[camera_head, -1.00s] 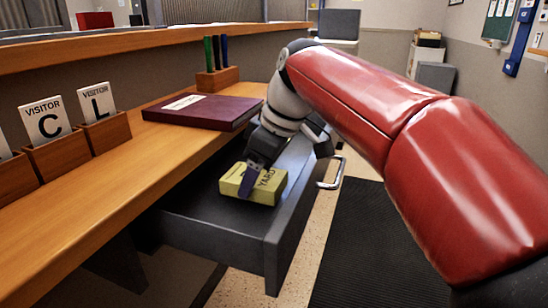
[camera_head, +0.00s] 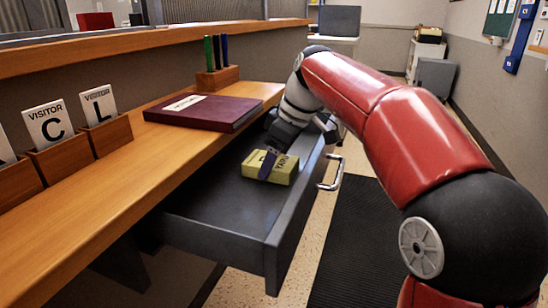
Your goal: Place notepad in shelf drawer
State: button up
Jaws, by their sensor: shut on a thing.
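The yellow notepad (camera_head: 281,169), with dark lettering, is at the far part of the open drawer, over its floor. I cannot tell whether it touches the floor. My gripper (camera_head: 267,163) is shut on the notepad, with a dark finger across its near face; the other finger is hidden. The dark grey drawer (camera_head: 218,245) is pulled out from under the wooden counter, with a metal handle (camera_head: 332,172) on its right side. The near part of the drawer floor is bare.
A maroon book (camera_head: 203,112) lies on the counter (camera_head: 110,185) beside a pen holder (camera_head: 217,78). Wooden holders with visitor cards (camera_head: 100,106) stand at left. A black mat (camera_head: 372,250) lies on the floor right of the drawer.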

jog(key=shift+f, duration=0.15)
jog(key=o, duration=1.1)
jog(key=p+v, duration=0.2)
jog(key=v, duration=1)
jog(key=shift+r+p, duration=0.2)
jog(key=shift+p, duration=0.15)
